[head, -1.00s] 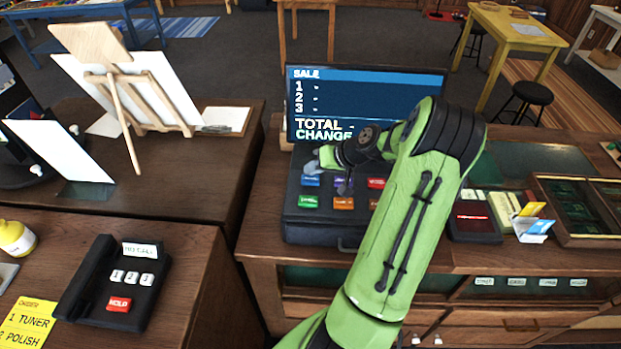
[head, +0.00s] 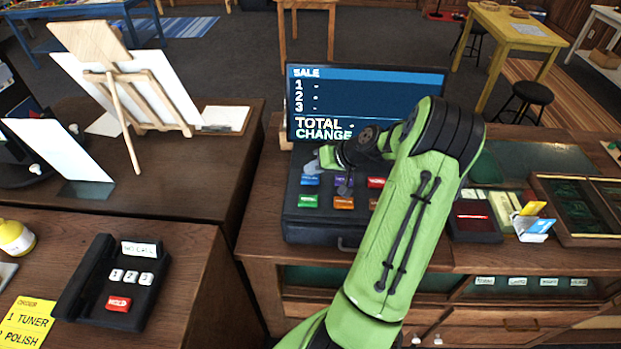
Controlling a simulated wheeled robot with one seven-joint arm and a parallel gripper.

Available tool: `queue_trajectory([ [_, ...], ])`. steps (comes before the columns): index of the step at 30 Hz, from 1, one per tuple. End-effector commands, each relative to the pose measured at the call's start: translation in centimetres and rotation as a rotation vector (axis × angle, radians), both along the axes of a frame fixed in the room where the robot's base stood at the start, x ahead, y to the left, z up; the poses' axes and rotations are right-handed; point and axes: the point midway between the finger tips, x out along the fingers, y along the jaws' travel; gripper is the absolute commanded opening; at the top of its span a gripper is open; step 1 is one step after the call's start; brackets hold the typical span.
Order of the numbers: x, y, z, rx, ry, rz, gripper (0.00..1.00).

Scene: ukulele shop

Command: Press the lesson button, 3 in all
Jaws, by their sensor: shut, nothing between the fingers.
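The cash register (head: 291,225) is a dark box on the counter with two rows of coloured buttons. The back row shows a blue button (head: 310,181), a purple button (head: 343,181) and a red button (head: 376,183). The front row shows a green button (head: 308,202) and an orange button (head: 344,203); another beside it is mostly behind my arm. The labels are too small to read, so I cannot tell which says lesson.
The screen (head: 366,103) behind the register shows SALE, rows 1 to 3, TOTAL and CHANGE, with only dashes visible. A phone (head: 115,285) stands on the left counter. A card holder (head: 533,225) and a sectioned tray (head: 578,238) lie to the right.

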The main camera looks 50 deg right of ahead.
Motion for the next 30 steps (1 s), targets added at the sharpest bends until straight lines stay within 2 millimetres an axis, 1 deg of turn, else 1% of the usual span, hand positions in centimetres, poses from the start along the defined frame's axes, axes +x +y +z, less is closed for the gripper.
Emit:
queue_trajectory([
  [1, 0.00, 0.00, -0.51, 0.000, 0.000, 0.000, 0.00],
  [2, 0.01, -0.01, -0.58, -0.001, 0.001, -0.001, 0.00],
  [11, 0.01, -0.01, -0.46, -0.001, 0.001, -0.001, 0.00],
  [30, 0.00, -0.01, -1.25, 0.000, 0.000, 0.000, 0.00],
])
